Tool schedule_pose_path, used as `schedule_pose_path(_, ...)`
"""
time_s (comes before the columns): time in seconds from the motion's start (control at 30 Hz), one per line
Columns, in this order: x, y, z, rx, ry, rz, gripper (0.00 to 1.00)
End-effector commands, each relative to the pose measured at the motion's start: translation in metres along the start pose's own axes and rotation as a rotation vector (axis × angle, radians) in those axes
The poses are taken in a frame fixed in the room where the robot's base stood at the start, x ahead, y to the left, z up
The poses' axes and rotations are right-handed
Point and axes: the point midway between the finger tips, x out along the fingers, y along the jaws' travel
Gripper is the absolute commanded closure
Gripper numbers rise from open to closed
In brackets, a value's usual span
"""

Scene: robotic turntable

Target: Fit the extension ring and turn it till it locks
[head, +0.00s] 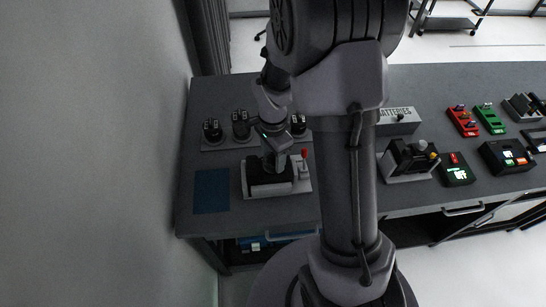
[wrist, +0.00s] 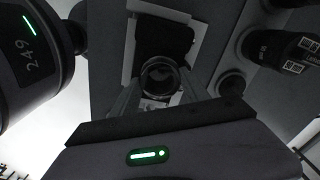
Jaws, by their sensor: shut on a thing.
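In the wrist view a dark, round, glossy ring (wrist: 160,76), which looks like the extension ring, is between the two fingers of my gripper (wrist: 160,88), and the gripper is shut on it. Beyond it is a black block on a pale base. In the head view my gripper (head: 279,158) points down over the black device (head: 268,178) on a light grey base, at the table's left part. The ring is hidden there by the gripper. I cannot tell whether the ring touches the device.
A grey rack (head: 222,143) with several black upright parts stands behind the device. A red-topped lever (head: 304,155) rises close to its right. A flat dark blue mat (head: 211,190) lies to its left. A batteries box (head: 398,120) and several other devices stand farther right.

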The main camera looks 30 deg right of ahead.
Motion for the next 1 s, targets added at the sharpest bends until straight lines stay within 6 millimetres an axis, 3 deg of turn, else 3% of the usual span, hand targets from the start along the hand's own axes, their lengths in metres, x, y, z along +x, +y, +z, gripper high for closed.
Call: schedule_pose_path(1.0,0.0018,0.0001,0.0003,0.207,0.0,0.001,0.89)
